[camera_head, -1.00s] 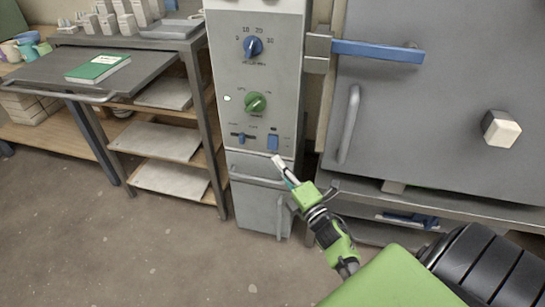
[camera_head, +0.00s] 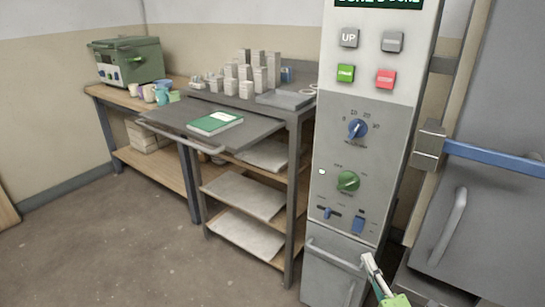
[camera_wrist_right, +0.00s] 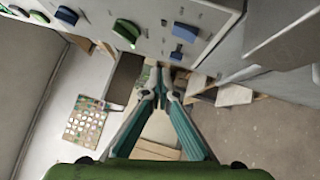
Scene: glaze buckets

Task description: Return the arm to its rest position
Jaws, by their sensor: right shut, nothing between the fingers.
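My right gripper (camera_head: 372,272) is at the bottom right of the head view, in front of the lower part of the grey control cabinet (camera_head: 330,228). In the right wrist view my right gripper (camera_wrist_right: 160,84) has its fingertips together with nothing between them. It is below the panel's knobs and switches and appears apart from them. Most of my right arm is below the head view's edge. My left gripper does not show.
The control cabinet carries a blue dial (camera_head: 357,129), a green dial (camera_head: 348,181) and a blue switch (camera_head: 358,225). A grey kiln door (camera_head: 490,215) with a blue latch bar (camera_head: 495,160) stands at the right. A shelf cart (camera_head: 165,128) holds a green book (camera_head: 215,123). Floor at the left is clear.

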